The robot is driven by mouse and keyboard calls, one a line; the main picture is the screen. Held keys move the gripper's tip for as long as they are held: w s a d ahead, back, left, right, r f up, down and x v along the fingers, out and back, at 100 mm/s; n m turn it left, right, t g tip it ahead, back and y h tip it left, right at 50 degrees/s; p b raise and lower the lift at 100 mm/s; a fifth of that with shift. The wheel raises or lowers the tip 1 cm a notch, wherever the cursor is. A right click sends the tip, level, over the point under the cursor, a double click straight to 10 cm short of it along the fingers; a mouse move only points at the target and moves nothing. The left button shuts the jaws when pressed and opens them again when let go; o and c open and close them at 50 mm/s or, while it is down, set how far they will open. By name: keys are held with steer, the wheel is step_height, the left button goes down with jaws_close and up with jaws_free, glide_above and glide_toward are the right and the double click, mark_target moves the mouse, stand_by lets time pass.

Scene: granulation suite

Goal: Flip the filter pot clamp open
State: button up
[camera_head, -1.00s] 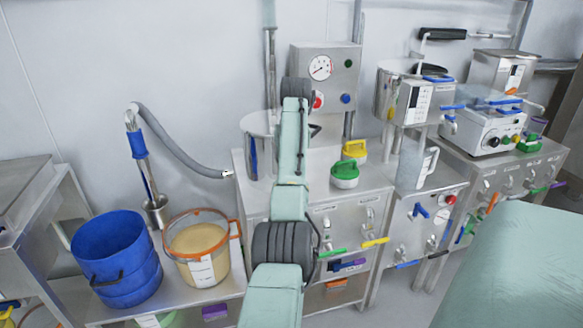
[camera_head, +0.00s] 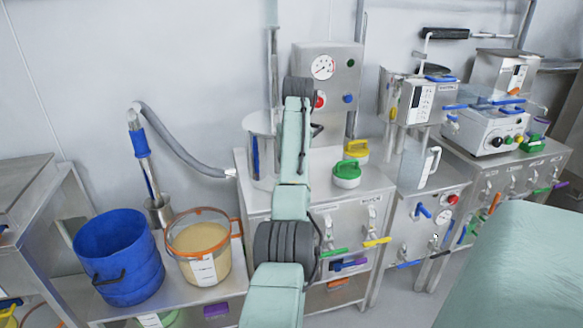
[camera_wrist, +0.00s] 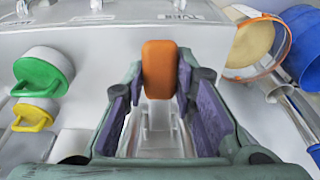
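In the wrist view, an orange handle (camera_wrist: 159,68), which looks like the clamp's lever, stands between the fingertips of my gripper (camera_wrist: 160,85). The purple-padded fingers are apart, one on each side, with small gaps; I see no firm hold. A pale, clear or metal fitting (camera_wrist: 158,130) shows below the handle. In the head view, a steel pot (camera_head: 259,150) stands on the cabinet, partly behind my arm. My arm hides the gripper and the clamp there, so I cannot tell how far the clamp is open.
Green-lidded (camera_head: 346,174) and yellow-lidded (camera_head: 356,150) containers stand on the cabinet right of my arm. A gauge box (camera_head: 325,90) rises behind. A blue bucket (camera_head: 118,258) and an orange-rimmed tub (camera_head: 199,248) stand at lower left.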

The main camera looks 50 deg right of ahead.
steer(key=o, duration=0.5)
steer(key=shift+w+d+r, duration=0.15)
steer(key=shift+w+r, duration=0.15)
steer(key=shift+r, duration=0.1)
steer(key=v, duration=1.2)
steer(key=shift+s, duration=0.15)
